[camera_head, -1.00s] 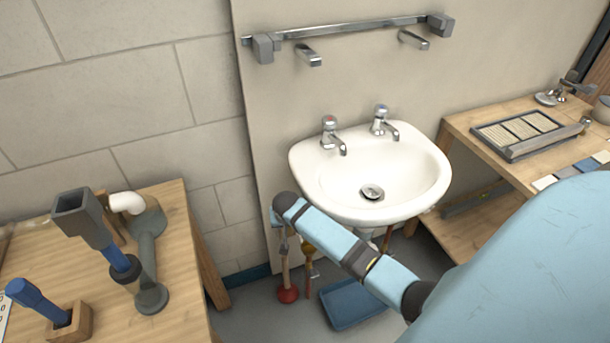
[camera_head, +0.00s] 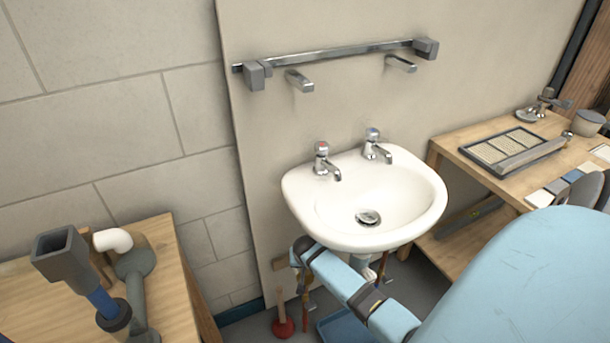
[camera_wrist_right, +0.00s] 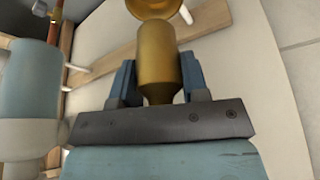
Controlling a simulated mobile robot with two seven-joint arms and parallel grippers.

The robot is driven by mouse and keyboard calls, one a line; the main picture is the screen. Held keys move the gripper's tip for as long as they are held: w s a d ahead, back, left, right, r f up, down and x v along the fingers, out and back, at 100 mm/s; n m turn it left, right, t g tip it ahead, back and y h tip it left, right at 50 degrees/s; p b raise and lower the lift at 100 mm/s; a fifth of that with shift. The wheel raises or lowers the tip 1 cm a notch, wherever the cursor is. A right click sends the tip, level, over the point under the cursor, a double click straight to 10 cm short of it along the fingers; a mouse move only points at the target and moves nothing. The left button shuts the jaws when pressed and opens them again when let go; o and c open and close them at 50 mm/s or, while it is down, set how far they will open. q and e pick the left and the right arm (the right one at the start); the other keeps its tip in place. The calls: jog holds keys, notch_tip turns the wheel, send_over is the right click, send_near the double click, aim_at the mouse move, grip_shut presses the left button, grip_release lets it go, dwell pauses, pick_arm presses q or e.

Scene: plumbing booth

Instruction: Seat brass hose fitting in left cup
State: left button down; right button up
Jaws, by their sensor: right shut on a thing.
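In the right wrist view my right gripper (camera_wrist_right: 158,80) has its two blue fingers closed on the brass hose fitting (camera_wrist_right: 160,72), a gold-coloured cylinder narrowing toward the palm. A wider round brass rim (camera_wrist_right: 155,8) shows beyond its far end, cut by the picture's top edge; I cannot tell whether it belongs to the fitting or to a cup. In the head view my right arm reaches in from the right, its far end below the front left of the sink; the gripper and fitting cannot be made out there. My left gripper is not in view.
The white sink (camera_head: 390,205) hangs on the wall panel, with pipes below it close to my right arm. A red plunger (camera_head: 284,327) stands on the floor below. Wooden benches stand left (camera_head: 170,265) and right (camera_head: 450,150). A copper pipe (camera_wrist_right: 54,22) shows in the wrist view.

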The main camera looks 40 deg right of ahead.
notch_tip(320, 180, down, 3)
jog(key=shift+r+b, duration=0.2)
jog(key=shift+b, duration=0.9)
jog(key=shift+f, duration=1.2)
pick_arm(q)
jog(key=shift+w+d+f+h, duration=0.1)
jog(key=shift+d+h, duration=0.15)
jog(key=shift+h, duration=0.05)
pick_arm(e)
jog(key=o, duration=1.1)
pick_arm(q)
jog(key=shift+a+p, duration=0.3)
jog(key=shift+p, duration=0.95)
pick_arm(e)
jog(key=shift+v, duration=3.8)
